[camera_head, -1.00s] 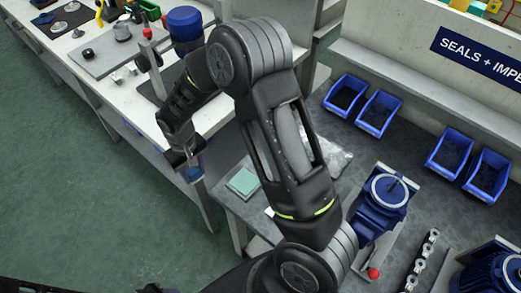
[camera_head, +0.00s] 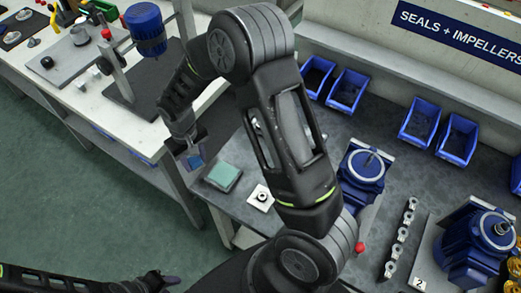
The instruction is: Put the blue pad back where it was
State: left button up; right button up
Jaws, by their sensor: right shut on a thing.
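The blue pad (camera_head: 196,161) is small and shows at the tip of my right gripper (camera_head: 188,152), which is shut on it. The gripper points down near the left edge of the grey bench (camera_head: 335,130). A teal square pad or block (camera_head: 222,176) lies on that bench just right of and below the held pad in the picture; there is a gap between them. My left gripper (camera_head: 165,282) is low at the bottom left, dark and small; its jaws are unclear.
A white square with a dark ring (camera_head: 260,197) lies beside the teal pad. A blue pump (camera_head: 362,168) and a row of metal parts (camera_head: 400,240) stand right. Blue bins (camera_head: 348,90) line the back. A white table (camera_head: 60,98) is left; green floor is open between.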

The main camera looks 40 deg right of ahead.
jog(key=shift+a, duration=0.1)
jog(key=shift+d+m, duration=0.3)
jog(key=shift+d, duration=0.15)
jog(key=s+d+r+m+b, duration=0.2)
jog(key=d+r+m+b, duration=0.1)
jog(key=d+m, duration=0.4)
jog(key=s+d+r+m+b, duration=0.2)
jog(key=d+r+m+b, duration=0.1)
jog(key=d+m, duration=0.4)
jog(key=d, duration=0.2)
jog(key=shift+s+d, duration=0.15)
jog(key=shift+d, duration=0.15)
jog(key=shift+f, duration=3.15)
